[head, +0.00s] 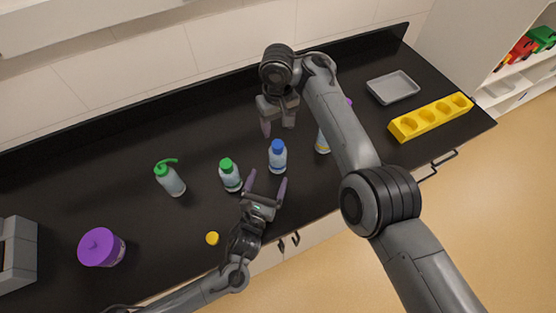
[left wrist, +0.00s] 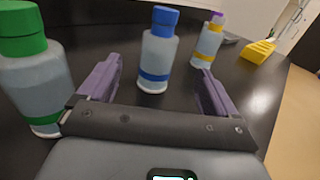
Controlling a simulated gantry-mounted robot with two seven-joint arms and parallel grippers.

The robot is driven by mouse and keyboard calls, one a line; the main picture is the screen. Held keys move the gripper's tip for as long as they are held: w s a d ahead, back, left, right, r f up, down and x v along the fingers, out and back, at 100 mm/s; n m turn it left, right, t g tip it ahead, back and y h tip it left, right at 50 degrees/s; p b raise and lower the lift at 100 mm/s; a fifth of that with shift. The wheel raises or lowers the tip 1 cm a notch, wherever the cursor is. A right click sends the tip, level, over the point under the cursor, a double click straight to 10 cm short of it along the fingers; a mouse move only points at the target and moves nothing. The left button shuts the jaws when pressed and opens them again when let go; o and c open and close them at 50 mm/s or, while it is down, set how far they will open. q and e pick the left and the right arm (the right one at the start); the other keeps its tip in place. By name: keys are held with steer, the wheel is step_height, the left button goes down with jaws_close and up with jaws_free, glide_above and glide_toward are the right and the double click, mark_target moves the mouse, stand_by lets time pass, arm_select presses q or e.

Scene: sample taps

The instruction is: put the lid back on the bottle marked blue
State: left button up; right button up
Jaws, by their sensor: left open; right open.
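The bottle marked blue (head: 278,162) stands upright on the black counter, and its blue band (left wrist: 153,77) shows in the left wrist view. A blue lid (head: 278,146) sits on its top; the lid also shows in the left wrist view (left wrist: 165,19). I cannot tell how tightly it sits. My left gripper (head: 266,178) is open and empty just in front of the bottle, fingers pointing toward it, with the bottle beyond and between the fingertips. My right gripper (head: 278,127) is open and empty, pointing down above and behind the bottle.
A green-capped bottle (head: 230,180) stands close left of my left gripper. A yellow-banded bottle (left wrist: 207,50) stands to the right, partly behind my right arm. A loose yellow cap (head: 212,238), green pump bottle (head: 172,183), purple-lidded jar (head: 100,248), grey tray (head: 393,88) and yellow rack (head: 431,118) are around.

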mark_target(278, 153)
arm_select(q)
steer(key=shift+w, duration=0.1)
stand_by(0.3)
steer(key=x, duration=1)
steer(key=shift+w+d, duration=0.1)
steer(key=shift+w, duration=0.15)
jaws_close()
arm_select(e)
steer(key=shift+r, duration=0.1)
steer(key=w+a+r+n+t+y, duration=0.1)
steer(key=w+a+r+n+y, duration=0.1)
steer(key=r+n, duration=0.35)
steer(key=w+a+r+n+t+y, duration=0.1)
steer(key=w+a+r+n+t, duration=0.1)
steer(key=r+n, duration=0.35)
steer(key=shift+s+d+f+n+g+h, duration=0.5)
steer(key=shift+s+d+f+n, duration=0.15)
steer(key=shift+f+n, duration=1.25)
steer(key=shift+s+d+f+n+g+h, duration=0.5)
steer(key=shift+s+d+f+n, duration=0.2)
steer(key=shift+f+n, duration=1.15)
steer(key=shift+s+d+f+n+g+h, duration=0.5)
steer(key=shift+s+d+f+n, duration=0.15)
steer(key=shift+f+n, duration=1.25)
